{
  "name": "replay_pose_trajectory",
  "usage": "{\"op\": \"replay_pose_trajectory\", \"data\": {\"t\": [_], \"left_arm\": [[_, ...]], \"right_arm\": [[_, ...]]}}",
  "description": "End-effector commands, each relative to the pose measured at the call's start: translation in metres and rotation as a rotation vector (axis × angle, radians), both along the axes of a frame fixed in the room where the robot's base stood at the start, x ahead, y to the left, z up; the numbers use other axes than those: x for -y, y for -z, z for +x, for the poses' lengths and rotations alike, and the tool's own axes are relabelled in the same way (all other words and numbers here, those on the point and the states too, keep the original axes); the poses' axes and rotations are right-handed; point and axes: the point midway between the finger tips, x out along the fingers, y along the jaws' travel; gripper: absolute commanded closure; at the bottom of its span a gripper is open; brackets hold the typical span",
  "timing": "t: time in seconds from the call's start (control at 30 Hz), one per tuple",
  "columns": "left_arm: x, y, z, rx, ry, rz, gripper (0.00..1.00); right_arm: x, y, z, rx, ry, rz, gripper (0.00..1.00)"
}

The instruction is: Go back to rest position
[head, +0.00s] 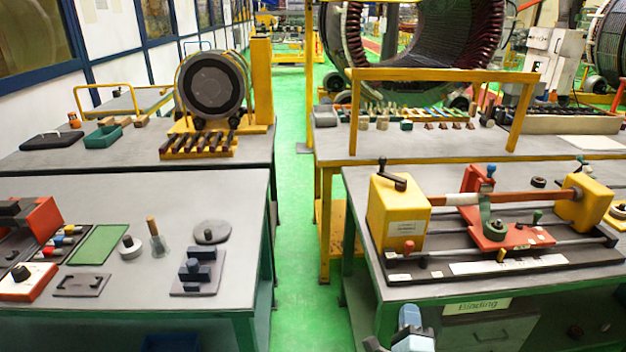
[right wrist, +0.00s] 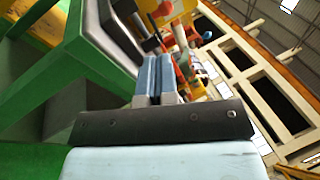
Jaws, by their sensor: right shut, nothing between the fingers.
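My right gripper (head: 409,318) is low at the bottom edge of the head view, in front of the right bench marked "Binding". In the right wrist view its two blue fingers (right wrist: 155,76) are together with nothing between them. It is apart from the bench and from the yellow and red winding fixture (head: 492,232) on top. My left gripper is not in view.
The right bench (head: 440,318) has a green frame and stands close ahead. A left bench (head: 150,285) holds small tools and blocks. A green floor aisle (head: 305,250) runs between them.

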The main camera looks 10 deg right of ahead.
Motion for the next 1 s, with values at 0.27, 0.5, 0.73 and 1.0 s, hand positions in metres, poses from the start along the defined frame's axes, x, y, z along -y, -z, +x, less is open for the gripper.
{"op": "replay_pose_trajectory", "data": {"t": [0.27, 0.5, 0.73, 1.0], "left_arm": [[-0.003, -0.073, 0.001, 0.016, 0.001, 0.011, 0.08], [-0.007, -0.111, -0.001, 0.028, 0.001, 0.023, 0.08], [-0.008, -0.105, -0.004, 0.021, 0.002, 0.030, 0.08], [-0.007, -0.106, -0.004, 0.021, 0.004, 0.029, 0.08]], "right_arm": [[-0.067, -0.003, -0.085, -0.424, -0.279, -0.883, 1.00], [-0.099, 0.014, -0.190, -0.623, -0.589, -1.691, 1.00], [-0.102, 0.022, -0.215, -0.641, -0.669, -1.880, 1.00], [-0.102, 0.022, -0.214, -0.640, -0.666, -1.874, 1.00]]}}
